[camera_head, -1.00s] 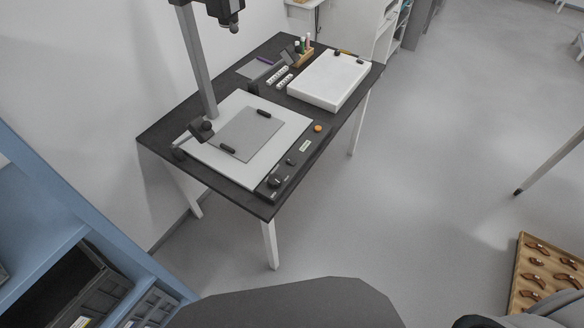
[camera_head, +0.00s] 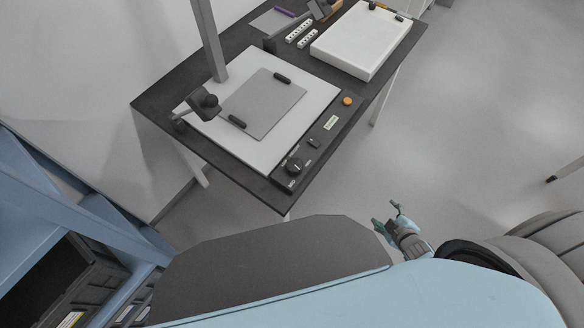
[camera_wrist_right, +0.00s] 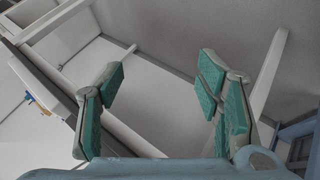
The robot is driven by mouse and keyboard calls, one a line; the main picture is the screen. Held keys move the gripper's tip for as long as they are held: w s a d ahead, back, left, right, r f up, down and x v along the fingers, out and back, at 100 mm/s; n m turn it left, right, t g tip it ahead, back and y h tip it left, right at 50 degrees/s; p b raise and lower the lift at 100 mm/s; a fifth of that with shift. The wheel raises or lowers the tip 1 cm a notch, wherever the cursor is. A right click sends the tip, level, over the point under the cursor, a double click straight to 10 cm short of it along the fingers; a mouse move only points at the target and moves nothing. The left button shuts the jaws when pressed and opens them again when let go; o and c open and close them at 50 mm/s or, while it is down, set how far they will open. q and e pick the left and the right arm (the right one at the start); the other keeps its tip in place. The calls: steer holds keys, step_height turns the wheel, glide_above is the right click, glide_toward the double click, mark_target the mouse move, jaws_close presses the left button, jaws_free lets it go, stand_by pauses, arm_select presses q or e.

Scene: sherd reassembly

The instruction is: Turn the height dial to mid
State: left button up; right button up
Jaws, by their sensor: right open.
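The height dial (camera_head: 294,167) is a round black knob at the near end of the black control strip (camera_head: 320,140), along the right side of the copy stand's white baseboard (camera_head: 229,144). Small markings surround it, too small to read. My right gripper (camera_head: 388,214) is open and empty in the head view, right of and below the table's near corner, well apart from the dial. In the right wrist view its green-padded fingers (camera_wrist_right: 162,92) are spread with nothing between them, and the dial does not show there. My left gripper is not in view.
The dark table (camera_head: 155,105) also holds a white slab-like box (camera_head: 360,42) and an orange button (camera_head: 347,101). A grey column (camera_head: 208,40) rises from the stand. A blue shelf (camera_head: 60,200) stands at the left.

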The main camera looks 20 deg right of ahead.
mark_target(299, 165)
steer(key=w+r+n+t+y+b, duration=0.35)
steer(key=w+n+b, duration=0.25)
steer(key=w+n, duration=0.2)
steer(key=w+r+n+t+y+b, duration=0.3)
steer(key=w+r+n+t+b, duration=0.1)
steer(key=w+n+b, duration=0.3)
steer(key=s+a+r+n+g+y+b, duration=0.2)
steer(key=a+r+n+g+y+b, duration=0.3)
steer(key=n, duration=0.8)
steer(key=s+a+r+n+g+y+b, duration=0.25)
steer(key=a+n+g+y+b, duration=0.35)
steer(key=n, duration=0.7)
steer(key=shift+t+y, duration=0.45)
steer(key=shift+t, duration=0.4)
steer(key=p+x, duration=0.1)
steer(key=x, duration=1.3)
steer(key=shift+a+r, duration=0.2)
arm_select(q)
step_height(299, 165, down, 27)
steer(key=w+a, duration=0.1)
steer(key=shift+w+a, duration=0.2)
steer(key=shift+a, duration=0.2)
arm_select(e)
steer(key=shift+w+a, duration=0.2)
steer(key=shift+a, duration=0.15)
